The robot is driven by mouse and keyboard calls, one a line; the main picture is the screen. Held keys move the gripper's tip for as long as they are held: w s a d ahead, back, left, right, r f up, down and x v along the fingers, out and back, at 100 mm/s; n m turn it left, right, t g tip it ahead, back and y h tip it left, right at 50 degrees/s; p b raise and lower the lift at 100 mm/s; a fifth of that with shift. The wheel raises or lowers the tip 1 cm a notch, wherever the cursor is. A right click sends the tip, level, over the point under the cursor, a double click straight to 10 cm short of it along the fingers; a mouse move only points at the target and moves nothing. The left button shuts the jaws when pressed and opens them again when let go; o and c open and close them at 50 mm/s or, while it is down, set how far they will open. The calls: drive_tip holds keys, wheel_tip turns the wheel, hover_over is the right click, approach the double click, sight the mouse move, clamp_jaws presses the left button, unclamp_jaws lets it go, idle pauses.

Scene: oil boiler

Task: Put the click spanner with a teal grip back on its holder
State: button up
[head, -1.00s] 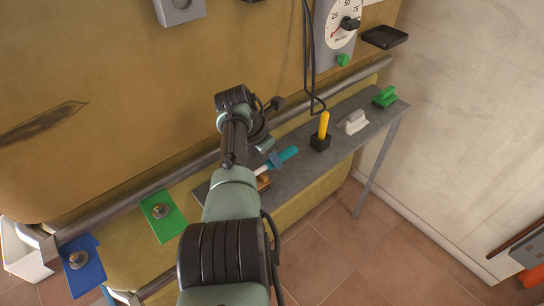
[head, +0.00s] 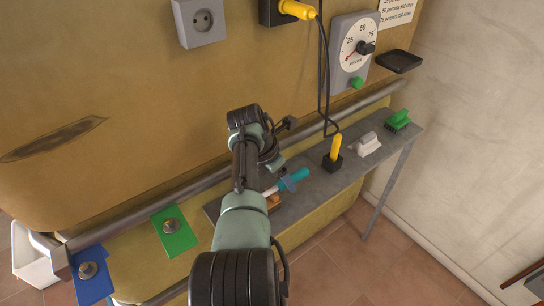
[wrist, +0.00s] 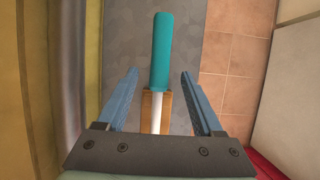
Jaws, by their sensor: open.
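The click spanner has a teal grip (head: 295,177) and a pale shaft. It is at the near part of the grey shelf, and its grip (wrist: 160,55) points away from my gripper in the wrist view. An orange-brown wooden block (head: 273,203) is by the shaft and also shows under it in the wrist view (wrist: 147,105). Whether the spanner rests on the block is unclear. My gripper (wrist: 158,76) is open, with its blue fingers on either side of the spanner and visible gaps on both sides. In the head view my arm hides part of the spanner.
The grey shelf (head: 315,185) also carries a yellow-handled tool (head: 336,146) in a black block, a white brush (head: 367,144) and a green brush (head: 398,121). A pipe (head: 200,186) runs behind the shelf. A black cable (head: 325,80) hangs above it. Green and blue plates are at left.

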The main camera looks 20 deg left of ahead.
drive_tip(key=p+v, duration=0.2)
drive_tip(key=v, duration=0.9)
drive_tip(key=shift+r, duration=0.25)
